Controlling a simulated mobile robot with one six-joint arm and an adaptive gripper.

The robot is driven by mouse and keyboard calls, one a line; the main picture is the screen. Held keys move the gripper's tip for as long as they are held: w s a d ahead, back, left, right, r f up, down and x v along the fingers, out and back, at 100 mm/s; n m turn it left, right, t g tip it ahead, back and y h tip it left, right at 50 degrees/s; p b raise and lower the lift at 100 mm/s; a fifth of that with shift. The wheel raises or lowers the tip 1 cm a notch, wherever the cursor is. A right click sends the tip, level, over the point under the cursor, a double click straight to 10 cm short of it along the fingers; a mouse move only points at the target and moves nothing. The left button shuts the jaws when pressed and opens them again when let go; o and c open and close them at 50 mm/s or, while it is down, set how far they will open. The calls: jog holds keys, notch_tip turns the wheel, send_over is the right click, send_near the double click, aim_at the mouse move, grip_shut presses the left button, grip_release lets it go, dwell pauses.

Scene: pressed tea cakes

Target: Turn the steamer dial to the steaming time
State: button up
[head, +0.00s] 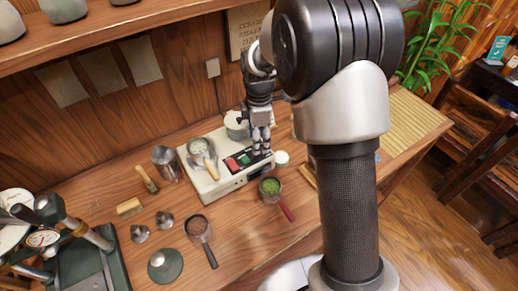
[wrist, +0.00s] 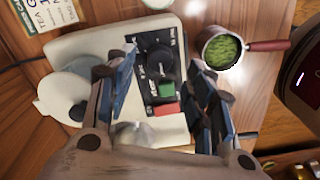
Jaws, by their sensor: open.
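The cream steamer box (head: 213,190) stands on the wooden bench, and its pale top also fills the middle of the wrist view (wrist: 95,42). Its dark control panel carries a round black dial (wrist: 158,62), a green button (wrist: 166,90) and a red button (wrist: 166,108). In the head view my gripper (head: 262,143) is over the panel and hides the dial. In the wrist view my gripper (wrist: 163,62) is open and empty, one finger on each side of the dial. I cannot tell whether a finger touches it. The dial's setting is too small to read.
A red-handled pan of green leaves (head: 270,187) stands close to the steamer's right side. A metal pan (head: 198,152) and a lidded white pot (head: 236,124) sit at the steamer's left and back.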

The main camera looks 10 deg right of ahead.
jog(key=shift+f+b, duration=0.4)
jog(key=shift+f, duration=1.6)
jog(key=shift+c, duration=0.4)
jog(key=c, duration=1)
